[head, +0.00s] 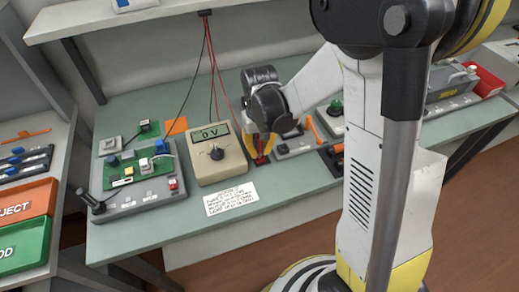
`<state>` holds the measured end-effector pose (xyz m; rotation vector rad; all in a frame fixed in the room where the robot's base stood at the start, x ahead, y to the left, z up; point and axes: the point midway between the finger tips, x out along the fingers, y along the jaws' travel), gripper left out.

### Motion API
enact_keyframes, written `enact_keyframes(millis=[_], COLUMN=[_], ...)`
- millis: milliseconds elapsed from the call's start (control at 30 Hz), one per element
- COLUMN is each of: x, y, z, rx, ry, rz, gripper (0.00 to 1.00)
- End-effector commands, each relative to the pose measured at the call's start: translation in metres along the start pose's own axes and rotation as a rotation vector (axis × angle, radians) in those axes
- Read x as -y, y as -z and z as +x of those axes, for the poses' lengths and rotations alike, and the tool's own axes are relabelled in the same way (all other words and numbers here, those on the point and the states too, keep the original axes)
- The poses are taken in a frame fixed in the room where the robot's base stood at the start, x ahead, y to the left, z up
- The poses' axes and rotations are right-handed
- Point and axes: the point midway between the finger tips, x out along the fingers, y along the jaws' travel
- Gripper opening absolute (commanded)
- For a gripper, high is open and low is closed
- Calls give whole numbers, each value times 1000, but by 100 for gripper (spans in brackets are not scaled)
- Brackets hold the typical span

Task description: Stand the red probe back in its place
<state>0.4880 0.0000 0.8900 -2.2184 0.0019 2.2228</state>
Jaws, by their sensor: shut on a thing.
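My gripper (262,156) points down just right of the beige meter (218,160), whose display reads "0 V". Its yellow-edged fingers are closed around a red piece, which I take to be the red probe (260,161). Only a little red shows between and below the fingers. A red lead (217,68) runs from the shelf edge down behind my gripper. The probe's tip and the place it stands in are hidden or too small to make out, so I cannot tell whether it touches anything.
A green circuit board (139,172) on a grey fixture stands left of the meter. A printed card (231,198) lies in front. Grey fixtures (296,150) stand right of my gripper. Red and green bins (22,250) are at far left. My arm hides much of the right bench.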

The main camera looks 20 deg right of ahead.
Motion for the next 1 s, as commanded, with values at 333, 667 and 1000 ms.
enact_keyframes(millis=[333,667,1000], x=[0,0,0], y=[0,0,0], z=[6,8,8], rx=[0,0,0], ry=[0,0,0], rz=[0,0,0], gripper=[0,0,39])
